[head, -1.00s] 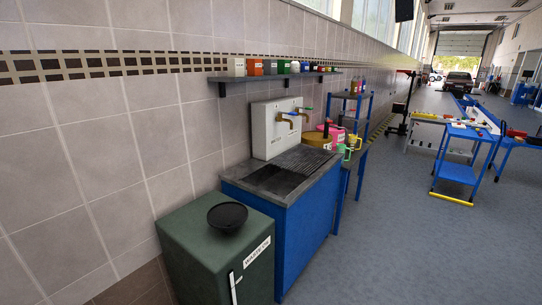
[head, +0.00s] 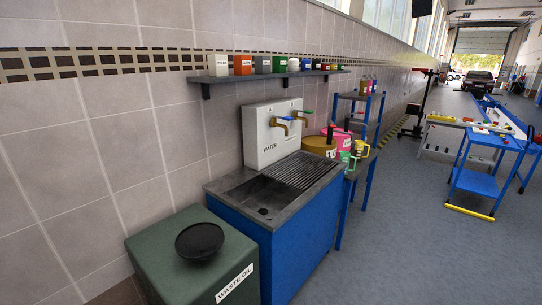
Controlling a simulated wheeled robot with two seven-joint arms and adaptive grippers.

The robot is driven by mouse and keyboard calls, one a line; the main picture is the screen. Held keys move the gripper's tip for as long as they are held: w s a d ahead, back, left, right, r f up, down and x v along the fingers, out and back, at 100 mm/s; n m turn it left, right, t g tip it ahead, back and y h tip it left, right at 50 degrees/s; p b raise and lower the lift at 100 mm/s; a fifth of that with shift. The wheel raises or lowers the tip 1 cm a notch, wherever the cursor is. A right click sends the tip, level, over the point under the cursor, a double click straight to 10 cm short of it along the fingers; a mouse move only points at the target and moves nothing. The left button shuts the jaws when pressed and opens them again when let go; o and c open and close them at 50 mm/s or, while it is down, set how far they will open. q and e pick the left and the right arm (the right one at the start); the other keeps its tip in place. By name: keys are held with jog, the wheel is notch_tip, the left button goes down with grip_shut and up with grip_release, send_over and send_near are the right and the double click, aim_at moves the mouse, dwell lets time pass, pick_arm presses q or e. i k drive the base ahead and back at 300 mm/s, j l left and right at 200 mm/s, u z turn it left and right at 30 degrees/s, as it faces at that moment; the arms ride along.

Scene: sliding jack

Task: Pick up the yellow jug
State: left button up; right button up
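The yellow jug (head: 361,149) is small in the head view, right of centre. It stands beyond the sink, at the right end of a group of containers. A green jug (head: 345,159) is just left of it and partly overlaps a pink container (head: 343,142). What the yellow jug rests on is partly hidden, but it appears to be the low blue-legged stand beside the sink cabinet. Neither of my grippers is in view.
A blue sink cabinet (head: 303,232) with a water tap unit (head: 270,134) stands along the left wall. A green waste oil cabinet (head: 160,247) is nearest. A blue trolley (head: 474,182) stands at right. Open grey floor (head: 400,240) lies between.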

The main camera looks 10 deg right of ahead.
aim_at(360, 145)
jog(key=i+l, duration=0.25)
jog(key=l, duration=0.15)
jog(key=i+l, duration=0.2)
jog(key=l, duration=0.15)
jog(key=i+l, duration=0.25)
jog(key=l, duration=0.15)
jog(key=i+l, duration=0.25)
jog(key=i+l+u, duration=0.1)
jog(key=l, duration=0.4)
jog(key=i+l, duration=0.55)
jog(key=l, duration=0.25)
jog(key=i+l, duration=0.4)
jog(key=l, duration=0.15)
jog(key=i+l, duration=0.45)
jog(key=l+u, duration=0.05)
jog(key=l, duration=0.05)
